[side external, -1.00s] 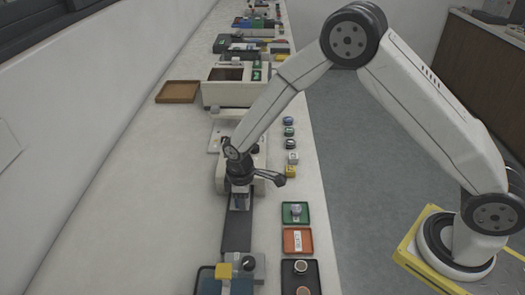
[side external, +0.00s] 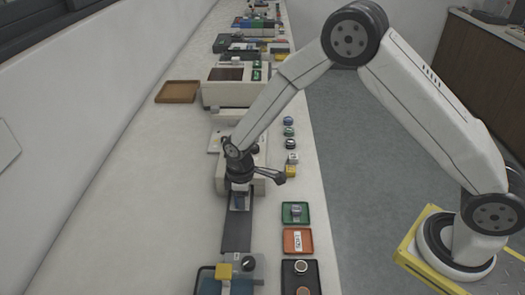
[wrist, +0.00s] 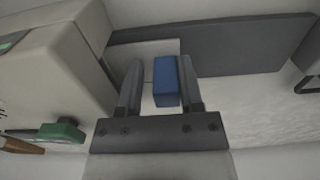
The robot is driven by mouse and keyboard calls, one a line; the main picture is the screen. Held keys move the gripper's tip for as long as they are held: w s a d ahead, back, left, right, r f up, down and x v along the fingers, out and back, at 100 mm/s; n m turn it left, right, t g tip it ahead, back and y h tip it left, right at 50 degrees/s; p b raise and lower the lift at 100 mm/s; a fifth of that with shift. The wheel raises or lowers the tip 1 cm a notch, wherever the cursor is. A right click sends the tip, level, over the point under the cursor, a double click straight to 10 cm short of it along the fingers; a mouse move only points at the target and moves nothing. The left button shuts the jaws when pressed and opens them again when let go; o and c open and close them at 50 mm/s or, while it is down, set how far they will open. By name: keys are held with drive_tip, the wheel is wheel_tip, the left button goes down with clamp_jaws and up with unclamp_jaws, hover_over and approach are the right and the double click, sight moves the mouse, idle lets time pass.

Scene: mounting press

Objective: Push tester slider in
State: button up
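The tester appears to be the white machine (side external: 259,185) beside my gripper; it also fills the left of the wrist view (wrist: 50,65). A long dark plate (side external: 237,232), perhaps the slider's track, runs from it toward the camera. In the wrist view the plate (wrist: 235,45) lies beyond my fingers. A blue block (wrist: 165,80), perhaps the slider's handle, stands between my fingers. My gripper (wrist: 160,88) is open, with a clear gap to the block on the left and a narrower one on the right. In the side view my gripper (side external: 239,201) hides most of the block.
A green tray (side external: 295,213), an orange tray (side external: 298,241) and a black tray (side external: 300,277) line the bench's right edge. A brown tray (side external: 178,92) lies farther back. The bench left of the plate is clear.

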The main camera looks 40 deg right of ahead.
sight(247, 204)
drive_tip(key=shift+r, duration=3.8)
drive_tip(key=shift+d, duration=0.1)
drive_tip(key=s+d+r+m+t, duration=0.1)
drive_tip(key=s+d+r+m, duration=0.2)
drive_tip(key=s+d, duration=0.3)
drive_tip(key=s+d+r+m+t, duration=0.1)
drive_tip(key=s+d+r+m, duration=0.2)
drive_tip(key=s+d+m, duration=0.3)
drive_tip(key=s, duration=0.4)
drive_tip(key=shift+s+d+t, duration=0.15)
drive_tip(key=shift+s+t, duration=0.1)
drive_tip(key=shift+t, duration=0.05)
